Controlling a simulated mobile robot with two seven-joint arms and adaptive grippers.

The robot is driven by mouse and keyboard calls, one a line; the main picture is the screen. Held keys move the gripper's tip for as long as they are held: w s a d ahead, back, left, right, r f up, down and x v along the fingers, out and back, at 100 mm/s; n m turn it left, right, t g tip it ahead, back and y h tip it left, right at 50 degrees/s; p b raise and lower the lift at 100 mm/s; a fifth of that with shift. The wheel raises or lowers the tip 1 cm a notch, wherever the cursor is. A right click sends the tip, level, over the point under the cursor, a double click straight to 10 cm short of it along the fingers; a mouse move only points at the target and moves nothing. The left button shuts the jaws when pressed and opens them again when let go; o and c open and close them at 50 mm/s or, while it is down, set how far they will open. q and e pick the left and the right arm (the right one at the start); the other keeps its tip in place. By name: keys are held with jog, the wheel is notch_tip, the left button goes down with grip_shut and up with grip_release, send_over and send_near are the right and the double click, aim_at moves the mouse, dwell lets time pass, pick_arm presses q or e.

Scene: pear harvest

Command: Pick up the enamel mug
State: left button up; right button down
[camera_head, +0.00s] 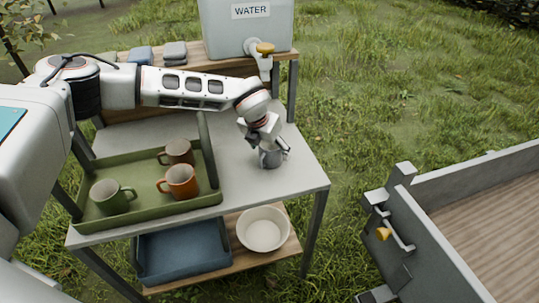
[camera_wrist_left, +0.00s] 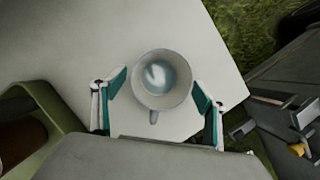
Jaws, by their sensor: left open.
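The enamel mug (camera_head: 270,158) is grey-white and stands on the grey table top, near its right end. In the left wrist view I look down into the mug (camera_wrist_left: 163,62), which has a pale bluish inside and its handle toward the bottom of the picture. My left gripper (camera_head: 267,147) is over the mug, with its fingers pointing down. In the left wrist view the left gripper (camera_wrist_left: 160,90) is open, with one finger on either side of the mug. I cannot tell whether either finger touches it. My right gripper is not in view.
A green tray (camera_head: 150,225) on the table holds a green mug (camera_head: 108,196), an orange mug (camera_head: 182,181) and a brown mug (camera_head: 178,152). A water container (camera_head: 245,35) with a tap stands behind. A white bowl (camera_head: 263,229) and blue bin (camera_head: 185,251) are on the lower shelf.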

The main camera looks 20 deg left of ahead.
pick_arm(q)
jog(key=shift+w+f, duration=0.15)
jog(key=c, duration=1.3)
jog(key=shift+c, duration=0.7)
